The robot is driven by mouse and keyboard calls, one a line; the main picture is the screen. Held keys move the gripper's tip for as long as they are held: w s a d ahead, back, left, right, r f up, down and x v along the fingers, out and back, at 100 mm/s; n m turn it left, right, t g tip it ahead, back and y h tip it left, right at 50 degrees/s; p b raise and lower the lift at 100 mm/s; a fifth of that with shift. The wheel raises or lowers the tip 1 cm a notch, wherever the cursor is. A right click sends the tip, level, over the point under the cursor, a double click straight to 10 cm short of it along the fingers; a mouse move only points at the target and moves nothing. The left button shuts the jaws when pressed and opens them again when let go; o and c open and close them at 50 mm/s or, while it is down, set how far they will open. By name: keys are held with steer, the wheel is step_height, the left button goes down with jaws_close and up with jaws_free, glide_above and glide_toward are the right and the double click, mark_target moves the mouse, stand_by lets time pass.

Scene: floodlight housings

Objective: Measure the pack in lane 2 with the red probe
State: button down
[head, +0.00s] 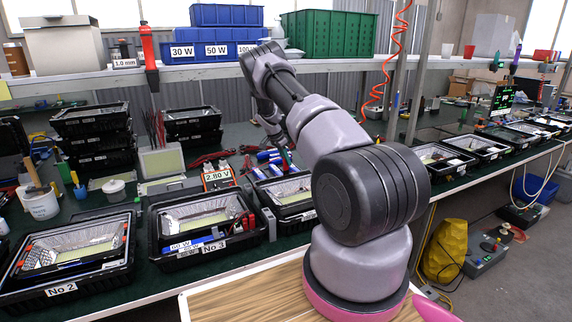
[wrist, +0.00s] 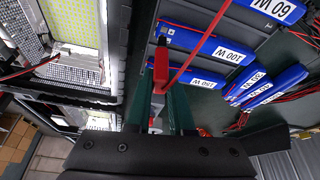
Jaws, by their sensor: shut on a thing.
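My gripper (wrist: 161,108) is shut on the red probe (wrist: 161,66), which stands out between its green fingers in the wrist view. A red lead runs from the probe toward the top of that view. Blue packs lie in dark lanes to its right: a 100 W pack (wrist: 205,42), another pack (wrist: 188,78) and a 60 W pack (wrist: 272,10). The probe's tip is close to the left ends of the packs; I cannot tell whether it touches one. No lane numbers are readable. In the head view, a meter (head: 218,178) reads 2.80 V, and my arm partly hides the blue packs (head: 268,156).
More blue packs (wrist: 262,90) lie at the right of the wrist view. Open floodlight housings, including No 2 (head: 62,290) and No 3 (head: 213,250), line the bench front. Stacked housings (head: 95,140) stand behind. A shelf (head: 190,72) with bins spans above.

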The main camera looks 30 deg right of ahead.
steer(key=shift+r, duration=2.55)
